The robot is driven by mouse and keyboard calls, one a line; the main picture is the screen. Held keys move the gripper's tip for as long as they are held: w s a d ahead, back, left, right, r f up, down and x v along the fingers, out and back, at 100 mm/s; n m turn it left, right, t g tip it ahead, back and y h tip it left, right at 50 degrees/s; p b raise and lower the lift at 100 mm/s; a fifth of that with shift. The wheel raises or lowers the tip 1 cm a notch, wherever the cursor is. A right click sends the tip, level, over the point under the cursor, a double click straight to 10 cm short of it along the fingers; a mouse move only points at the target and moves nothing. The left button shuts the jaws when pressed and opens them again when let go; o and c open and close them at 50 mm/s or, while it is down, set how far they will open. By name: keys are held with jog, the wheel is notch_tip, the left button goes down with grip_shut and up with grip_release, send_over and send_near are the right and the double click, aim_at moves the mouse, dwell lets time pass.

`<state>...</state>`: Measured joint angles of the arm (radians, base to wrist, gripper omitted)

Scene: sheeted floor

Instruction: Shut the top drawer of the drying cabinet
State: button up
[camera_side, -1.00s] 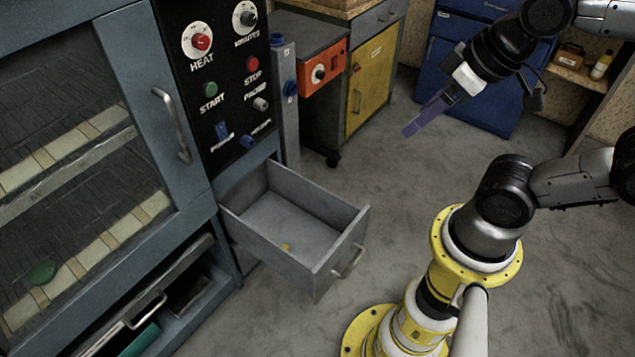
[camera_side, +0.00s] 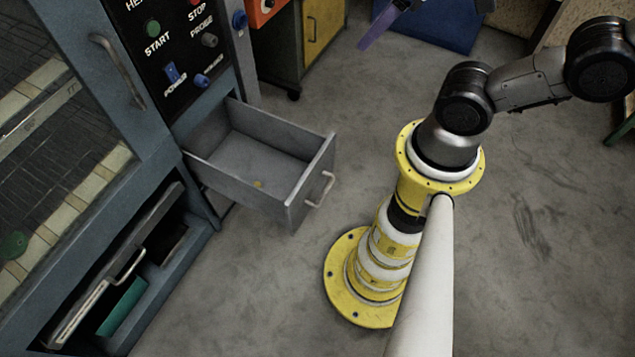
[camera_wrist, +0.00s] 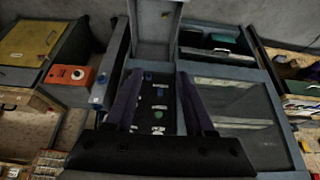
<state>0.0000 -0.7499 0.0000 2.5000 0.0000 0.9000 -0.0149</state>
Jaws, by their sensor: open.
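The grey drawer (camera_side: 312,182) of the blue-grey drying cabinet (camera_side: 150,150) is pulled out below the black control panel. Its front carries a metal handle (camera_side: 322,190). A small yellow item (camera_side: 258,184) lies on the drawer floor. In the wrist view the drawer (camera_wrist: 155,30) shows at the top centre, cut by the frame edge. My gripper (camera_side: 376,28) is at the top of the side view, up and right of the drawer and apart from it; only part of it shows. In the wrist view my gripper (camera_wrist: 157,78) has two purple fingers spread with nothing held between them.
A lower compartment (camera_side: 130,270) with a handle and a green item is at bottom left. A yellow-doored cabinet (camera_side: 322,30) and a blue cabinet (camera_side: 450,30) stand at the back.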

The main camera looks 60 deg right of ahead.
jog(key=shift+w+r+n, duration=0.15)
jog(key=shift+w+n, duration=0.15)
jog(key=shift+n, duration=0.1)
jog(key=w+d+r+n+t, duration=0.15)
jog(key=w+n+t, duration=0.25)
jog(key=w+n, duration=0.85)
jog(key=w+r+x, duration=0.1)
jog(key=x, duration=1)
jog(key=n+g, duration=0.5)
jog(key=g, duration=0.2)
send_near(328, 189)
jog(key=shift+m, duration=0.25)
jog(key=x, duration=0.8)
